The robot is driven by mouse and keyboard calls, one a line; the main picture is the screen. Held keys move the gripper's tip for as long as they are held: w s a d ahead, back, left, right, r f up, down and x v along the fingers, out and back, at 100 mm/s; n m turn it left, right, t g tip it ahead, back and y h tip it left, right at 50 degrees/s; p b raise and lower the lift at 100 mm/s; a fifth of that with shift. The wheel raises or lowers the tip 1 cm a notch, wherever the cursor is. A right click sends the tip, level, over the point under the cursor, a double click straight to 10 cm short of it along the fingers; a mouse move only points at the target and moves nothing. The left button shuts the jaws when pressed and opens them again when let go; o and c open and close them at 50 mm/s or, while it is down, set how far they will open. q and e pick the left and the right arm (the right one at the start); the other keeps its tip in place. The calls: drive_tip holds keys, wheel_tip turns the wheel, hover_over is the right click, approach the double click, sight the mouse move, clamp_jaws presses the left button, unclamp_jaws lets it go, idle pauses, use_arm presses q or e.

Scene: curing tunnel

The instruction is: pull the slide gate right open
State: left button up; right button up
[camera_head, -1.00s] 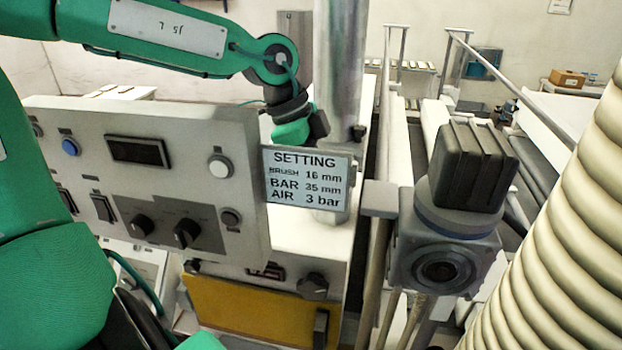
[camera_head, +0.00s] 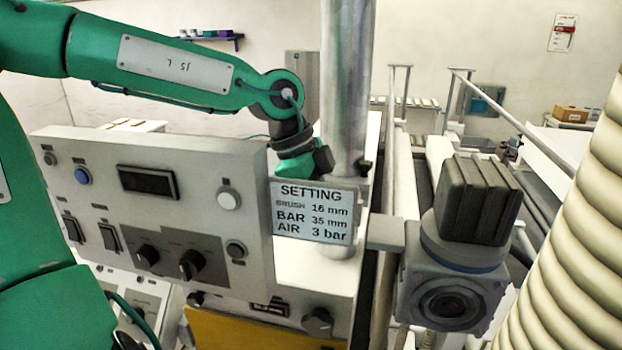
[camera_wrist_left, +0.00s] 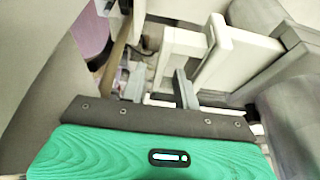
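My left arm comes in from the left in the head view and bends down behind the control panel. Its gripper fingers are hidden there behind the setting sign. In the left wrist view my left gripper (camera_wrist_left: 160,88) has two grey fingers standing apart, with nothing seen held between them. Just beyond the fingers are a pale upright plate (camera_wrist_left: 214,52) and a pale block (camera_wrist_left: 181,44). I cannot tell whether either one is the slide gate. No slide gate is clearly seen in the head view. My right gripper is not in view.
The control panel (camera_head: 95,168) with knobs and switches stands at left front. The setting sign (camera_head: 312,212) hangs before a metal post (camera_head: 346,90). A dark-capped motor unit (camera_head: 452,295) and a ribbed hose (camera_head: 570,240) crowd the right. Pale rails run back behind them.

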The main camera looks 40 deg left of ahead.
use_arm(q)
drive_tip(key=b+v, duration=0.3)
drive_tip(key=v, duration=1)
drive_tip(key=shift+r+b, duration=0.2)
drive_tip(key=shift+b, duration=0.15)
